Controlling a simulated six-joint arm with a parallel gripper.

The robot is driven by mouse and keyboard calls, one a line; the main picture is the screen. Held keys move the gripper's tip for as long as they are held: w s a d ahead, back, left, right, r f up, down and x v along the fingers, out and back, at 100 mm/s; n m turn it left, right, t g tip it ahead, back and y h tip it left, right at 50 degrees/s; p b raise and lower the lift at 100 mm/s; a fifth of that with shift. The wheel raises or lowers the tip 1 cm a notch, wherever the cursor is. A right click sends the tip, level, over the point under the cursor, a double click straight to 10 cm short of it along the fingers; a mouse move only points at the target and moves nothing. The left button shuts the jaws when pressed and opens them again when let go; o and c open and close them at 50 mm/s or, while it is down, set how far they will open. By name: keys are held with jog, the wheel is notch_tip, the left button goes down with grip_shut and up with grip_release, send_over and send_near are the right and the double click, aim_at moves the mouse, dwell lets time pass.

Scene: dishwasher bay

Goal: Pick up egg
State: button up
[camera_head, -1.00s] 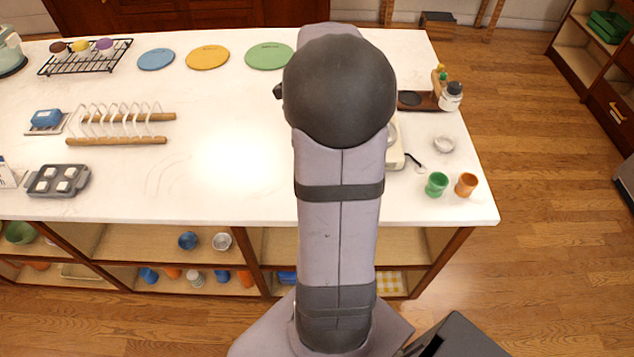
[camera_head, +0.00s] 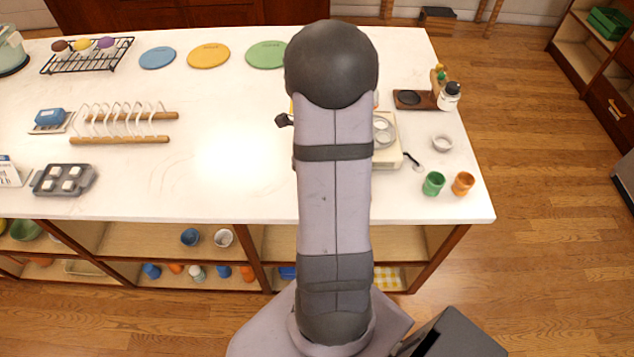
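I cannot clearly make out an egg on the white counter. Small brown, yellow and purple rounded items (camera_head: 83,45) sit on a black wire rack (camera_head: 118,56) at the far left; they are too small to identify. A grey tray (camera_head: 84,187) at the left front holds several small white pieces. My arm stands upright in mid-picture and hides part of the counter. A small dark part at the end of my arm, perhaps my gripper (camera_head: 283,120), shows left of the arm above the counter. Its fingers cannot be made out.
A white appliance (camera_head: 388,158) with a round top stands partly behind my arm. Green (camera_head: 433,184) and orange (camera_head: 463,184) cups are at the right front. A wooden rack (camera_head: 122,139) stands at left. Blue, yellow and green discs lie at the back.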

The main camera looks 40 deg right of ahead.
jog(key=shift+f, duration=0.25)
jog(key=shift+c, duration=0.6)
jog(key=c, duration=0.6)
jog(key=shift+o, duration=0.2)
jog(key=shift+r, duration=0.1)
